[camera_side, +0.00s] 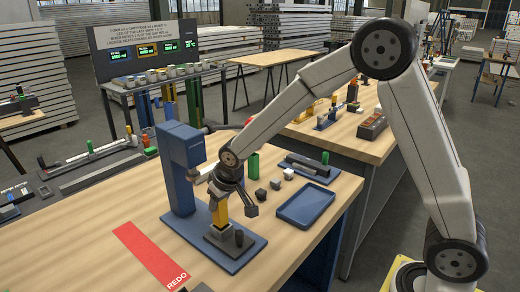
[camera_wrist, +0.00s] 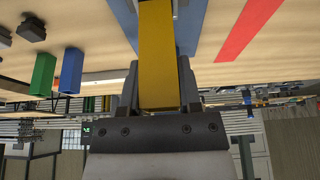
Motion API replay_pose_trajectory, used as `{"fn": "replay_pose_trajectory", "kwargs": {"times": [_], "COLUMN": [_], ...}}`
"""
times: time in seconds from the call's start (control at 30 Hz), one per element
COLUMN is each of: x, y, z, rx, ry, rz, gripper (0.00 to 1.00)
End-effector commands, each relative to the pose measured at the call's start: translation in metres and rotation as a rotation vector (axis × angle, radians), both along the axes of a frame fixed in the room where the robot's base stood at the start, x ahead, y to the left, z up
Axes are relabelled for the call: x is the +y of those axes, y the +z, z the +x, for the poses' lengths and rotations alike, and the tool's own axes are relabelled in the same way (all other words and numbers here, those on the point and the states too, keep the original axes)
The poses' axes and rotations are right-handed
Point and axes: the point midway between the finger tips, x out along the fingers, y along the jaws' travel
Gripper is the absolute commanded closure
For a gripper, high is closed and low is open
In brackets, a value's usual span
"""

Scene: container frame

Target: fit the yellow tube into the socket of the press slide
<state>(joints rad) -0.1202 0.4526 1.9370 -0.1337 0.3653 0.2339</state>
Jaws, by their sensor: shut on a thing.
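The yellow tube (camera_side: 220,213) is upright in the side view, between the jaws of my gripper (camera_side: 231,195). In the wrist view the yellow tube (camera_wrist: 158,60) runs out between the fingers of my gripper (camera_wrist: 158,85), which are shut on it. The tube's lower end is at the grey block of the press slide (camera_side: 222,240), on the blue base plate of the press. Whether it is inside the socket or just above it, I cannot tell. The blue press column (camera_side: 180,165) stands behind, left of the tube.
A green tube (camera_side: 254,165) stands behind my gripper. A red REDO strip (camera_side: 150,255) lies at the front left.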

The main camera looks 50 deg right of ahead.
Motion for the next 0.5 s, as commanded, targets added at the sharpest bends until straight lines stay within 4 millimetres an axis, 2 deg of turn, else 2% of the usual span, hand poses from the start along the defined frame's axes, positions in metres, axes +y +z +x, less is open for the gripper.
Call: {"fn": "replay_pose_trajectory", "kwargs": {"times": [0.5], "x": [0.0000], "y": [-0.0096], "z": [0.0000], "rx": [0.000], "ry": [0.000], "rz": [0.000], "gripper": [1.00]}}
